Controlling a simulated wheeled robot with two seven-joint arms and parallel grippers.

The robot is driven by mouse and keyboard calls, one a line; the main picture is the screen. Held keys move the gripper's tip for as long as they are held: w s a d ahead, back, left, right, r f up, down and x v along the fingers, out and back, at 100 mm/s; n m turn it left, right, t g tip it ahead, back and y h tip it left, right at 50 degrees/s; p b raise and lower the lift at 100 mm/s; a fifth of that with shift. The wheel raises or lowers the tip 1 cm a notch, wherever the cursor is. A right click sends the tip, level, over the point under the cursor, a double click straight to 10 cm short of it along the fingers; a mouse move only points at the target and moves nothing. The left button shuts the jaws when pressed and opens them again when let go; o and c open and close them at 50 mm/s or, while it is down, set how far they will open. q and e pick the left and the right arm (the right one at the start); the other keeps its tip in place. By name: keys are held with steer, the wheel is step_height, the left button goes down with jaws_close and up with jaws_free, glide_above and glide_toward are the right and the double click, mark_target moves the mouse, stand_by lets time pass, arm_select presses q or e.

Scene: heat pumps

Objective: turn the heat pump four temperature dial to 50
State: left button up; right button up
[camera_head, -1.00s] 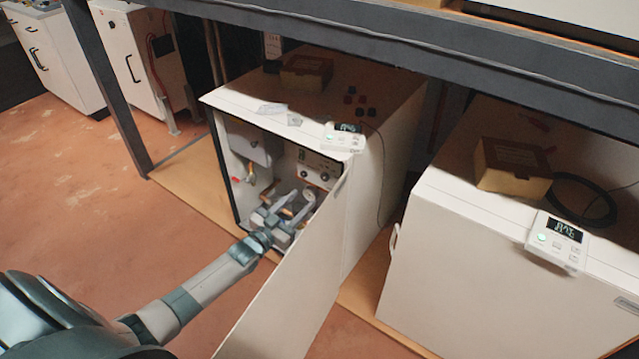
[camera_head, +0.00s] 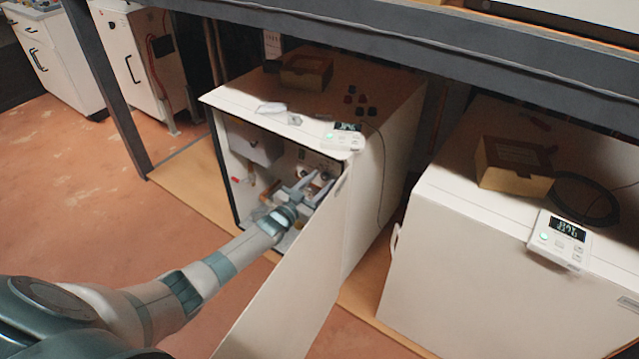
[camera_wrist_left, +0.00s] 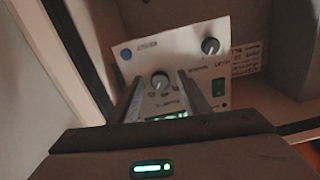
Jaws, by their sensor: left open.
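The open white heat pump cabinet (camera_head: 375,190) stands under the bench. A pale control panel (camera_wrist_left: 185,62) inside it carries two round knobs. One knob (camera_wrist_left: 160,80) lies between the fingertips of my left gripper (camera_wrist_left: 159,84) in the left wrist view; I cannot tell if they touch it. The other knob (camera_wrist_left: 210,45) sits farther up and to the right. A green switch (camera_wrist_left: 218,87) is beside the right finger. In the head view my left gripper (camera_head: 311,184) reaches inside the cabinet, open. The dial numbers are too small or blurred to read. My right gripper is out of view.
The opened cabinet door (camera_head: 290,290) stands to the right of my left arm. A second closed white unit (camera_head: 480,260) is at the right. Small displays (camera_head: 343,137) (camera_head: 560,240) sit on both units. A dark bench beam (camera_head: 400,50) crosses above.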

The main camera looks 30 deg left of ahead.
arm_select(q)
steer(key=c, duration=1.1)
steer(key=shift+o, duration=0.2)
steer(key=shift+m, duration=0.3)
steer(key=m, duration=0.3)
steer(key=shift+b, duration=0.3)
steer(key=m, duration=0.2)
steer(key=shift+m, duration=0.3)
steer(key=shift+m+b, duration=0.45)
steer(key=shift+m, duration=0.55)
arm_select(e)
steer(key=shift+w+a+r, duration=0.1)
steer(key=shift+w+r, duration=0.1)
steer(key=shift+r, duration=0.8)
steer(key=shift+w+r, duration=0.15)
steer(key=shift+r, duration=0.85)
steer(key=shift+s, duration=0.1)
